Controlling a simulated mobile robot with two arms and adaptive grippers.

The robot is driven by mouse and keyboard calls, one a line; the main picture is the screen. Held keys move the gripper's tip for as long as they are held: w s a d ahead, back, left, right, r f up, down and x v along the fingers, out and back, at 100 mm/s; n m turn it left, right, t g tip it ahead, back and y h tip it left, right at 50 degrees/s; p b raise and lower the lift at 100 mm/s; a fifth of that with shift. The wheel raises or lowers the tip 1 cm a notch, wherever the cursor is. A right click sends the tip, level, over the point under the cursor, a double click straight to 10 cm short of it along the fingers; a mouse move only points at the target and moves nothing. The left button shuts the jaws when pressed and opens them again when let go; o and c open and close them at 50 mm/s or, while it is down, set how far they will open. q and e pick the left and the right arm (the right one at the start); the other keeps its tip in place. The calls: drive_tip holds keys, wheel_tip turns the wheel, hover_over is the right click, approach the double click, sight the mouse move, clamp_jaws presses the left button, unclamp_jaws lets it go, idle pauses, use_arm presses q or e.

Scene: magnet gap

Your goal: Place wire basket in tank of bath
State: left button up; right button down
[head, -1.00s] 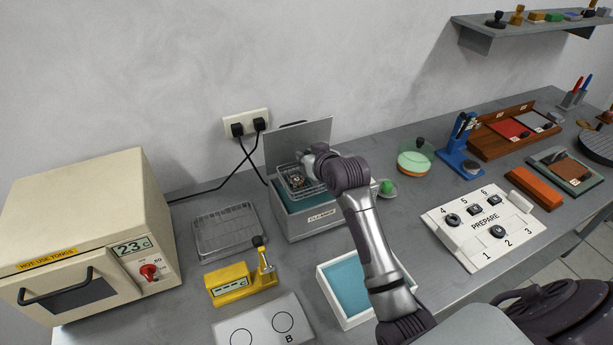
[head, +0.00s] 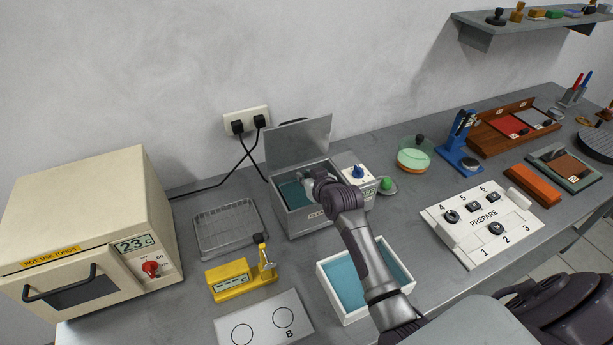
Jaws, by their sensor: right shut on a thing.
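The bath (head: 293,222) is a grey metal box with blue-green liquid in its tank (head: 290,192) and its lid (head: 300,142) raised at the back. My right gripper (head: 309,187) reaches down over the tank's right part. It is shut on the wire basket, which is sunk in the tank and mostly hidden by the gripper, arm and tank wall. Whether the basket touches the tank floor cannot be seen. My left gripper is not in view.
A blue knob (head: 358,172) and a green button (head: 387,183) sit right of the tank. A wire rack tray (head: 228,228) and yellow gauge (head: 240,280) stand left. An oven (head: 90,230) fills the left.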

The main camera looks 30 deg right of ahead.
drive_tip(key=shift+f, duration=0.45)
drive_tip(key=c, duration=1.1)
unclamp_jaws()
drive_tip(key=shift+r, duration=0.85)
drive_tip(key=b+v, duration=0.1)
drive_tip(key=v, duration=1)
drive_tip(key=shift+s, duration=0.45)
drive_tip(key=shift+f, duration=0.1)
